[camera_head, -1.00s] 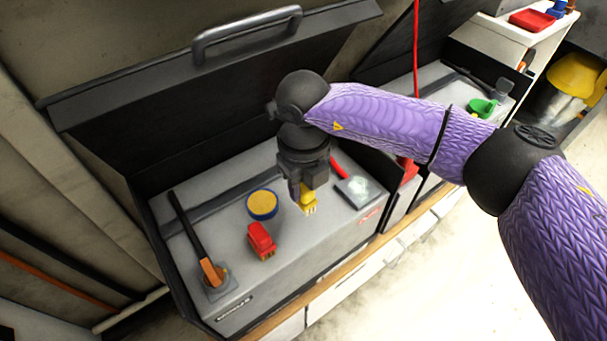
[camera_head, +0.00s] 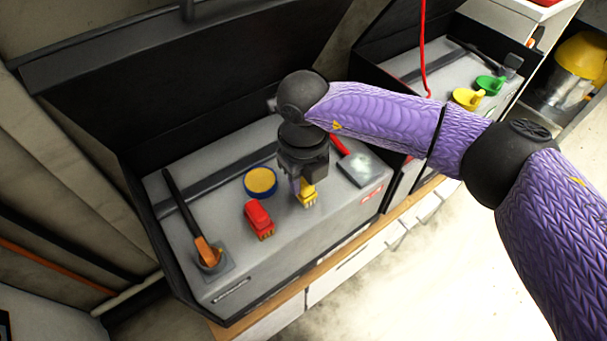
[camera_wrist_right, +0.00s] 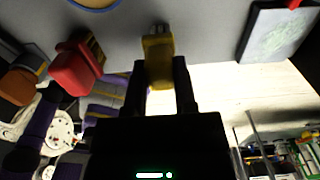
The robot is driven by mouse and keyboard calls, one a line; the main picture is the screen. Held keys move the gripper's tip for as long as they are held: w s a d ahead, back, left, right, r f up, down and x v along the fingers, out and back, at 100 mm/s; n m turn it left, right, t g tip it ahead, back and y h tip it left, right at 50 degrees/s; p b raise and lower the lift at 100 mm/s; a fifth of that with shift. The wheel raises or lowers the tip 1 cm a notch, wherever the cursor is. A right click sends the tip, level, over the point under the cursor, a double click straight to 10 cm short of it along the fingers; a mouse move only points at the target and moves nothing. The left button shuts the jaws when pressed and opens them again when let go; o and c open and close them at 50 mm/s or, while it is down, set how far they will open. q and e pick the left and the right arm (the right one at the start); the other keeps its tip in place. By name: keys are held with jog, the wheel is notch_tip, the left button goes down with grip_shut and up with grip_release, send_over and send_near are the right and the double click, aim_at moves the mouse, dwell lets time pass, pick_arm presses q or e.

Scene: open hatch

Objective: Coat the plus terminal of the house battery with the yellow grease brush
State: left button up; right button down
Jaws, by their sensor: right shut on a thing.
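My right gripper (camera_head: 303,183) is shut on the yellow brush (camera_head: 308,194), holding it bristles outward near the house battery's front edge. The brush also shows between the fingers in the right wrist view (camera_wrist_right: 157,62). The grey battery top (camera_head: 315,232) lies in the open hatch. A red cable (camera_head: 340,145) runs to a dark square pad with a pale patch (camera_head: 361,168), seemingly the plus terminal, right of the brush and apart from it. The pad also shows in the wrist view (camera_wrist_right: 272,32). I cannot tell whether the bristles touch the battery. My left gripper is out of view.
A red brush (camera_head: 258,215) and a blue tin with yellow contents (camera_head: 260,182) lie left of the gripper. The black lid (camera_head: 130,90) stands behind. Yellow (camera_head: 468,97) and green (camera_head: 490,84) pieces lie on the second box.

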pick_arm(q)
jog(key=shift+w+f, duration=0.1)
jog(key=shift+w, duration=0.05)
pick_arm(e)
jog(key=shift+f, duration=0.25)
jog(key=shift+c, duration=1.7)
grip_release()
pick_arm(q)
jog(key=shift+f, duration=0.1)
pick_arm(e)
jog(key=shift+r, duration=0.3)
notch_tip(320, 180, up, 10)
jog(key=p, duration=0.4)
jog(key=shift+f, duration=0.25)
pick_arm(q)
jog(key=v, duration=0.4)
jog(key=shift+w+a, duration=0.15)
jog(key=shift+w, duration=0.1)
pick_arm(e)
jog(key=shift+f, duration=0.1)
